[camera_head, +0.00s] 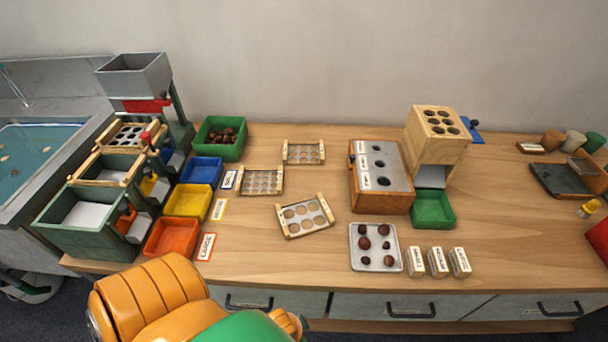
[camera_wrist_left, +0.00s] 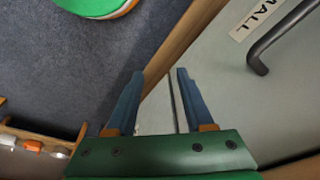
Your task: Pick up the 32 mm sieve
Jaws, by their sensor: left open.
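Three loose wooden-framed sieves lie on the table in the head view. The front sieve (camera_head: 305,215) has the largest holes and lies at a slight angle. A sieve with smaller holes (camera_head: 261,181) lies behind it to the left, and another (camera_head: 304,152) lies further back. A further holed plate (camera_head: 129,135) sits in the stacked stand at the left. No size marking is readable, so I cannot tell which is 32 mm. My left gripper (camera_wrist_left: 160,72) is open and empty in the left wrist view, by the drawer fronts. Its fingers are hidden in the head view. My right gripper is not in view.
Orange (camera_head: 172,237), yellow (camera_head: 187,201) and blue (camera_head: 201,172) bins stand left of the sieves. A green bin (camera_head: 220,139) holds chestnuts. A wooden box (camera_head: 381,178) and a chestnut tray (camera_head: 375,248) stand right. A drawer handle (camera_wrist_left: 262,62) is near my left gripper.

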